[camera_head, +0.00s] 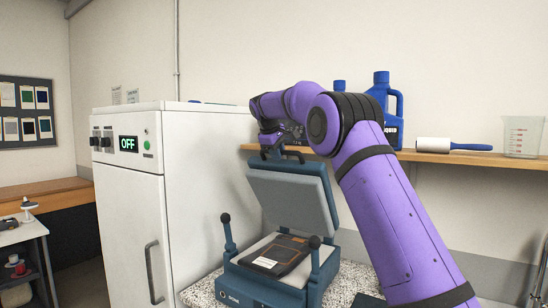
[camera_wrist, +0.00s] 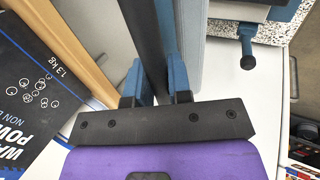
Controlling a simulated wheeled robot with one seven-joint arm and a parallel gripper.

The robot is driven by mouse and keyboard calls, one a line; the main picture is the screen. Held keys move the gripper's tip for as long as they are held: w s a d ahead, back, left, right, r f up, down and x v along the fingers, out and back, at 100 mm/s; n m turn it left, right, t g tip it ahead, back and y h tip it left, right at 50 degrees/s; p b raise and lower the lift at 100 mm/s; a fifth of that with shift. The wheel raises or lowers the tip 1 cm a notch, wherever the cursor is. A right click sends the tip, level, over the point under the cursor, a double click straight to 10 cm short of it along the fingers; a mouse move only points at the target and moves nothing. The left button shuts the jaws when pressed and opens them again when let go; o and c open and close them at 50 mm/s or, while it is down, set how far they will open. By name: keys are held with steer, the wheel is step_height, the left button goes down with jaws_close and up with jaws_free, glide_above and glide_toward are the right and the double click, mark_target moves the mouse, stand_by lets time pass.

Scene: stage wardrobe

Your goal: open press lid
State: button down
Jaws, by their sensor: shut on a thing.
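The press (camera_head: 245,288) stands on a speckled counter, with its blue-grey lid (camera_head: 290,195) raised and tilted back. A dark packet with a white label (camera_head: 272,258) lies on the pad inside the press. My gripper (camera_head: 275,148) is at the top edge of the lid. In the wrist view, the two blue fingers of my gripper (camera_wrist: 155,85) are shut on a black handle bar (camera_wrist: 148,40). The pale face of the lid (camera_wrist: 222,40) shows beside it.
A white cabinet (camera_head: 200,190) with an OFF display stands left of the press. A wooden shelf (camera_head: 440,158) behind my arm holds a blue jug (camera_head: 392,105), a lint roller (camera_head: 433,144) and a measuring jug (camera_head: 522,135). A dark box (camera_wrist: 30,90) is close in the wrist view.

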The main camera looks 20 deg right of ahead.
stand_by(0.3)
steer(key=c, duration=1.1)
jaws_free()
steer(key=shift+o, duration=0.2)
steer(key=v, duration=1)
steer(key=shift+r, duration=0.3)
steer(key=shift+s+a, duration=0.15)
steer(key=shift+a, duration=0.1)
